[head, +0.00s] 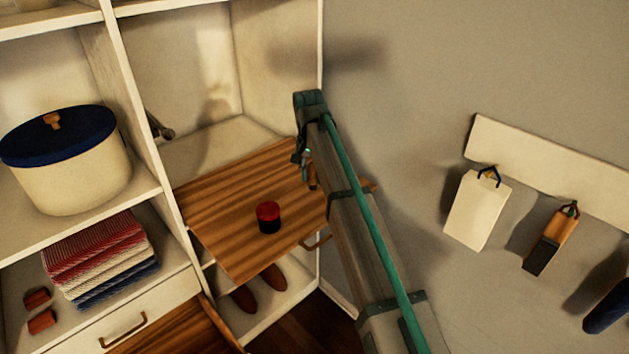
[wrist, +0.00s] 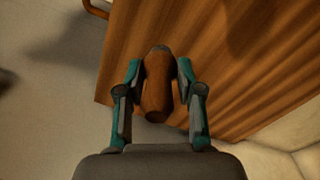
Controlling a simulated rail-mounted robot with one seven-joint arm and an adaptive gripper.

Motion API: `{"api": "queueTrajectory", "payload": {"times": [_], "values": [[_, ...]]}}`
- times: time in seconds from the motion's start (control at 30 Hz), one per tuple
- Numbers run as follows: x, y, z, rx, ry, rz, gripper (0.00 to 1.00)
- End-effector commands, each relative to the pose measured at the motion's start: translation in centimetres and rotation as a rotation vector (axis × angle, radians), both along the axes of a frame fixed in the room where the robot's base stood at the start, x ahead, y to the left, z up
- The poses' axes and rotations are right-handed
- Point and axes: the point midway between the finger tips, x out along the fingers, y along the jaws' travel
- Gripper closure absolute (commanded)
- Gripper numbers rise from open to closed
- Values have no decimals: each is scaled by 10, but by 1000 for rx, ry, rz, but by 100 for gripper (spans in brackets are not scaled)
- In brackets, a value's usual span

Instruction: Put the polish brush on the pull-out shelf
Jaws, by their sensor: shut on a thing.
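The polish brush (wrist: 157,90) is a brown wooden piece with a dark end, between the two fingers of my gripper (wrist: 158,78) in the wrist view. My gripper (head: 304,165) is shut on it. In the head view the brush (head: 312,178) shows small, partly hidden by my arm. The pull-out shelf (head: 225,205) is a striped wooden board standing out of the white cabinet. The brush is over the shelf's right part; the gap below it cannot be told. The shelf (wrist: 240,70) also fills much of the wrist view.
A red-topped black tin (head: 268,217) stands on the shelf's front middle. Shoes (head: 258,288) lie below. A lidded round box (head: 66,165) and folded cloths (head: 100,260) are at left. Items hang from a wall rail (head: 550,170) at right. The shelf's left part is clear.

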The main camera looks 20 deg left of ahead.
Motion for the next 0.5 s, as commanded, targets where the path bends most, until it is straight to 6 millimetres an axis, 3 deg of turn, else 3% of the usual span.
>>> {"api": "queueTrajectory", "payload": {"times": [0.13, 0.37, 0.5], "values": [[14, 1, -15, -1, 1, 0, 88], [22, 2, -25, 0, -1, 0, 88], [25, 1, -41, -1, 1, 0, 88]]}}
